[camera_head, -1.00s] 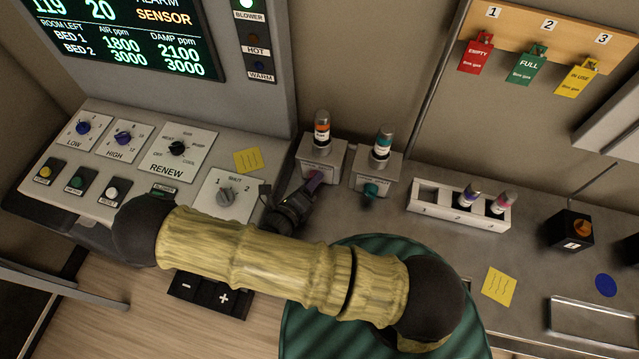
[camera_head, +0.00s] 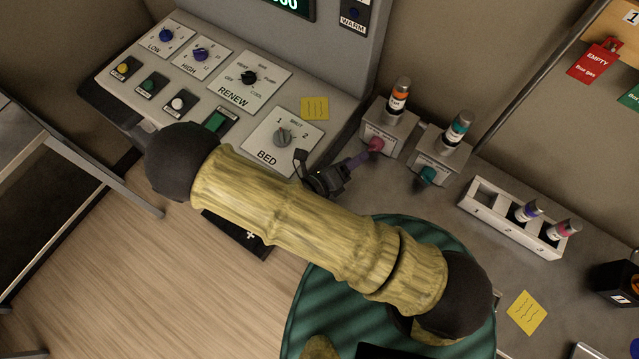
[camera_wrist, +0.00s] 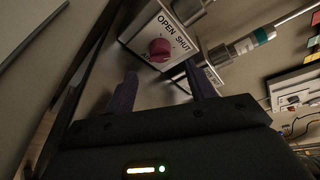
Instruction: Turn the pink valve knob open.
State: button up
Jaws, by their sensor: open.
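The pink valve knob (camera_head: 375,145) is on the front of a grey valve box (camera_head: 396,136) with an orange-banded cylinder on top. In the wrist view the knob (camera_wrist: 160,50) is on a white plate marked OPEN and SHUT. My gripper (camera_head: 358,161) is just to the lower left of the knob in the head view, purple fingers pointing at it. In the wrist view my gripper (camera_wrist: 160,82) is open and empty, with the knob ahead between the finger lines. I see no contact. The knob's exact setting is hard to tell.
A second valve box with a teal knob (camera_head: 428,175) stands close to the right. The control panel with the BED dial (camera_head: 283,137) is to the left. A white rack (camera_head: 513,218) with two small cylinders is further right. A green round seat (camera_head: 315,300) lies below my arm.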

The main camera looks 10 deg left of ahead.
jog(key=b+v, duration=0.2)
jog(key=v, duration=0.7)
jog(key=shift+s+a, duration=0.15)
jog(key=shift+s, duration=0.05)
jog(key=shift+s+a+r, duration=0.25)
jog(key=shift+s+a, duration=0.05)
jog(key=shift+s, duration=0.25)
jog(key=w+d+r+n+g+y, duration=0.3)
jog(key=d+r+n, duration=0.1)
jog(key=d+n, duration=0.4)
jog(key=w+d+r+n+g+y, duration=0.3)
jog(key=d+n, duration=0.5)
jog(key=n, duration=0.4)
jog(key=w+d+r+n+g+y, duration=0.2)
jog(key=w+d+r+n+g, duration=0.1)
jog(key=d+r+n, duration=0.4)
jog(key=n+g, duration=0.1)
jog(key=n, duration=0.2)
jog(key=shift+d+r+y, duration=0.15)
jog(key=shift+d+y, duration=0.25)
